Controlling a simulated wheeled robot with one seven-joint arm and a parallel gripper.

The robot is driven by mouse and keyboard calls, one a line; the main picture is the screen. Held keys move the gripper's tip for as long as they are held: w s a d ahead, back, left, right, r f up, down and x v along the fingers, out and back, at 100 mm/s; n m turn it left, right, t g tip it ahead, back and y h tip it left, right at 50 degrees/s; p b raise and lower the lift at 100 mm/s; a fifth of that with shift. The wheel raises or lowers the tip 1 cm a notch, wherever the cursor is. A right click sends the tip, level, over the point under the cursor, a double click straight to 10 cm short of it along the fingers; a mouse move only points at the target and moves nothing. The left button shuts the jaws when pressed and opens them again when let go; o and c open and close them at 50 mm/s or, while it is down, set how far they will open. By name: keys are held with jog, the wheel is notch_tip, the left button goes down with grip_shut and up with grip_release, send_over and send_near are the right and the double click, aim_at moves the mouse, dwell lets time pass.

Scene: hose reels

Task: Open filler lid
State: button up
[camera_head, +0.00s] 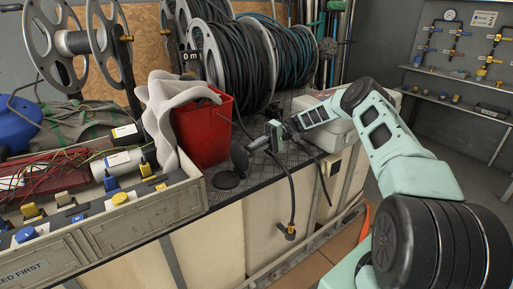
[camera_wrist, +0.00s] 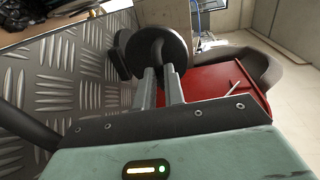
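The filler lid (camera_head: 240,157) is a dark round disc, tilted up on edge beside a flat dark round piece (camera_head: 226,180) on the bench top. In the wrist view the lid (camera_wrist: 178,47) faces me, with a curved dark handle running toward my fingers. My gripper (camera_head: 258,145) reaches in from the right at the lid. In the wrist view my gripper (camera_wrist: 160,72) has its two fingers close on either side of the handle, and they look shut on it. The lid's hinge is hard to make out.
A red bin (camera_head: 203,130) with a grey cloth stands left of the lid. Hose reels (camera_head: 240,60) stand behind, and a pale case (camera_head: 325,125) lies under my arm. A black hose (camera_head: 291,205) hangs over the front edge.

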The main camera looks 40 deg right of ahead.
jog(key=o, duration=0.3)
jog(key=shift+o, duration=0.2)
notch_tip(320, 180, up, 10)
dwell(0.3)
dwell(0.4)
jog(key=s+a+r+n+g+h+p, duration=0.1)
jog(key=s+a+r+g+h+p, duration=0.2)
jog(key=a, duration=0.7)
jog(key=s+a+r+n+h+p, duration=0.1)
jog(key=s+a+r+h, duration=0.15)
jog(key=s+a, duration=0.45)
jog(key=s+a+r+n+g+h+p, duration=0.1)
jog(key=s+a+r+g+h+p, duration=0.15)
jog(key=a, duration=0.95)
jog(key=s+a+r+n+t+h+p, duration=0.1)
jog(key=s+r+n+t+h+p, duration=0.1)
jog(key=s, duration=1)
jog(key=s+a+r+n+t+h+p, duration=0.1)
jog(key=s+h, duration=0.4)
jog(key=s, duration=0.8)
jog(key=shift+s+a+r+n+t+p, duration=0.25)
jog(key=shift+a+r+n+t+p, duration=0.15)
jog(key=shift+r+n+t+p, duration=0.7)
